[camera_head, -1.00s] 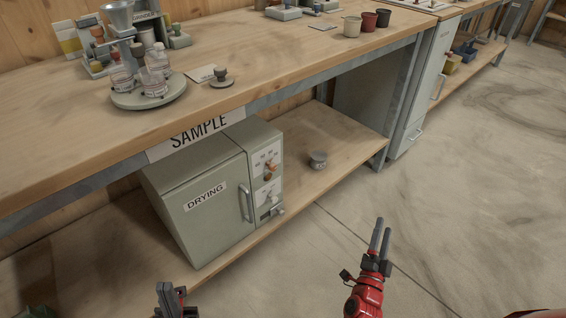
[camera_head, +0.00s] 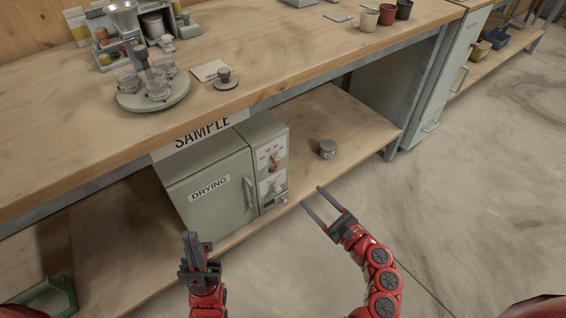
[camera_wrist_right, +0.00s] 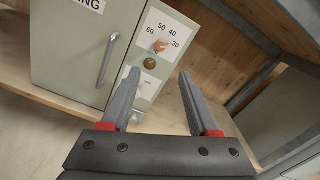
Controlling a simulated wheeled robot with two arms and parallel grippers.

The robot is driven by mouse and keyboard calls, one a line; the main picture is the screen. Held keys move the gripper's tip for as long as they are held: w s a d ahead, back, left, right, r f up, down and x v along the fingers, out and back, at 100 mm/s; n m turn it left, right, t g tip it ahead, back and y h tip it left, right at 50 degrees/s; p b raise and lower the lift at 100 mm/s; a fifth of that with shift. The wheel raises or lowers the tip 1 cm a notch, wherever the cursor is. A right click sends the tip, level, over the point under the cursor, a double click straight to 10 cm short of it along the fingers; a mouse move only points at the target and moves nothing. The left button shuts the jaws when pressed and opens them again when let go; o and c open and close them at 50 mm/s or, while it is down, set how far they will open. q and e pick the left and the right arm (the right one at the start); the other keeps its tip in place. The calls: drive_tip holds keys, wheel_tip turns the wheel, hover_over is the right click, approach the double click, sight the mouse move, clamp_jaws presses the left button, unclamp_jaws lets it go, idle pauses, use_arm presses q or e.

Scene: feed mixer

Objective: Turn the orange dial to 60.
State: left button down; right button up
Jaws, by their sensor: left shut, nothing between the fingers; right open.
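The orange dial (camera_head: 273,158) is on the control panel of the grey-green drying oven (camera_head: 206,188), on the lower shelf. In the right wrist view the orange dial (camera_wrist_right: 160,46) sits amid a scale marked 60, 50, 40 and 30; its exact setting is too small to tell. My right gripper (camera_head: 312,196) is open and empty, in front of the oven's right side and apart from the dial. It also shows in the right wrist view (camera_wrist_right: 160,85), its fingers below the dial. My left gripper (camera_head: 190,238) is shut and empty, in front of the oven door.
The oven door has a vertical handle (camera_head: 249,193). A brown knob (camera_wrist_right: 150,64) sits below the dial. The wooden bench top (camera_head: 262,60) overhangs the oven. Open floor lies right.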

sight(279, 164)
drive_tip(key=b+x, duration=0.2)
drive_tip(key=x, duration=1.4)
drive_tip(key=shift+w+f, duration=0.1)
drive_tip(key=shift+c, duration=0.2)
clamp_jaws()
